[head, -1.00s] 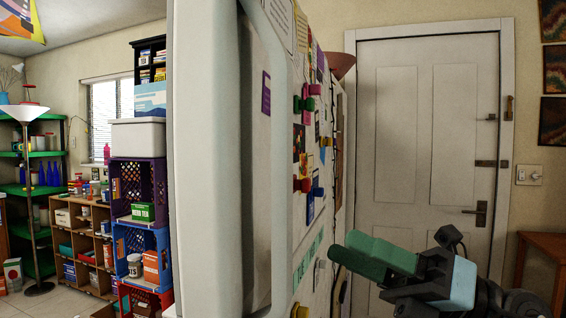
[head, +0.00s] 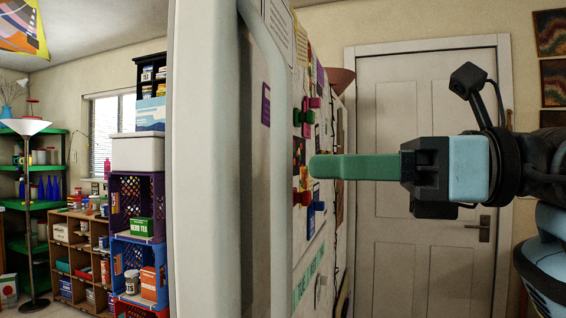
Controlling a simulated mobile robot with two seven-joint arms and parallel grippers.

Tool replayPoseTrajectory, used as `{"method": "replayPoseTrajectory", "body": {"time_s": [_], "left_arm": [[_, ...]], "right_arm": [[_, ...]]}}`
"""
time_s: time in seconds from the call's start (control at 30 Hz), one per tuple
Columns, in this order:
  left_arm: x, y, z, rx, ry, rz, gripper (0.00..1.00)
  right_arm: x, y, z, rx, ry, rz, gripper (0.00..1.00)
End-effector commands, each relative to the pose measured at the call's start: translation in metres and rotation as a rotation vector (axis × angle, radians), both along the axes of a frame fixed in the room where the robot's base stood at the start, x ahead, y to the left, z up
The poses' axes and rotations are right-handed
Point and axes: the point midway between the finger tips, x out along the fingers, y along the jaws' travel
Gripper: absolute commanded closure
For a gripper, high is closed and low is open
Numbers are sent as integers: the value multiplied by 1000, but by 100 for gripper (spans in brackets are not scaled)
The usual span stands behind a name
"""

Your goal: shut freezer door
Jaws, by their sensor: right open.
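The white freezer door (head: 204,170) stands large and close in the middle of the head view, seen nearly edge-on. Its long pale handle (head: 279,160) runs down the near side of its outer face. That face carries magnets and papers and faces right. My right gripper (head: 316,167) comes in from the right with its green fingers pointing left at this face. It is open and holds nothing visible; the fingers overlap in this view. The fingertips appear close to the handle and magnets, but I cannot tell whether they touch. My left gripper is not in view.
A closed white house door (head: 400,100) stands behind my right arm. Stacked crates (head: 139,255), a wooden cubby shelf (head: 75,262) and a floor lamp (head: 27,127) stand to the left. Red and green magnets (head: 303,198) stick out from the freezer's face.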

Motion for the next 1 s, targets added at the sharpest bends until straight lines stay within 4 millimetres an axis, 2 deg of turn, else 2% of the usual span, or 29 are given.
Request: {"method": "replayPoseTrajectory", "body": {"time_s": [0.2,0.4,0.8,1.0], "left_arm": [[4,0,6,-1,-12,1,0],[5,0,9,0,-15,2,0],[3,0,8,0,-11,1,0],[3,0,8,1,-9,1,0]], "right_arm": [[6,34,2,0,0,4,51],[11,56,1,1,0,3,51],[13,62,0,1,1,1,51],[13,62,0,1,1,1,77]]}}
